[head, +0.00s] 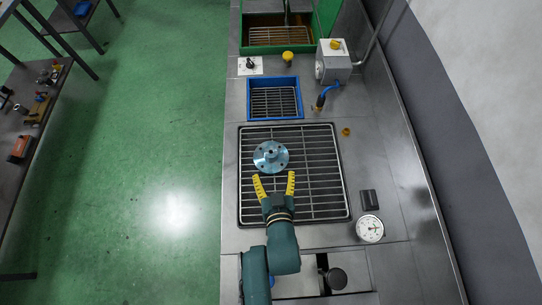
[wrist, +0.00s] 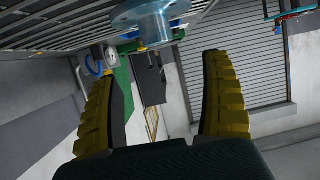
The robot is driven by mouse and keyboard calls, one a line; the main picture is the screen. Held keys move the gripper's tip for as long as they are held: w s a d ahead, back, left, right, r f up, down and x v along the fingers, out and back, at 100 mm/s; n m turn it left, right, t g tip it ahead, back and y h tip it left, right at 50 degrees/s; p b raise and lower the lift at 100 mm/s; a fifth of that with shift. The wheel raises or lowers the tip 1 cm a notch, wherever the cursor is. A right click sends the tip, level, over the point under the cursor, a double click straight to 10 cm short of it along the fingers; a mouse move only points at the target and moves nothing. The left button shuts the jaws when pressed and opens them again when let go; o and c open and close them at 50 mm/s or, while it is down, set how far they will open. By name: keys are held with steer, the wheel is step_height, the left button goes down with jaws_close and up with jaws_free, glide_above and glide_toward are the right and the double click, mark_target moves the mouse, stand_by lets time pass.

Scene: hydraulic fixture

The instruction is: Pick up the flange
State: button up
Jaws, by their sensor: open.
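The flange (head: 270,156) is a round, pale blue-grey metal disc with holes and a raised hub. It lies on the large black grate (head: 322,185) in the head view, towards the grate's left side. In the wrist view the flange (wrist: 150,17) shows at the top edge, partly cut off. My gripper (head: 274,183) has two yellow ridged fingers, spread apart, with nothing between them. It is just in front of the flange, on the near side, and the fingertips point towards it. The wrist view also shows my open gripper (wrist: 158,70), apart from the flange.
Beyond the large grate are a blue-framed small grate (head: 274,99) and a green basin (head: 283,36). A grey box with a yellow knob (head: 335,62) stands at the back right. A round gauge (head: 369,228) and a dark block (head: 370,199) lie to the right.

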mark_target(272, 154)
steer(key=b+x, duration=0.1)
steer(key=x, duration=1)
steer(key=shift+w+d+f, duration=0.1)
steer(key=shift+d+f, duration=0.05)
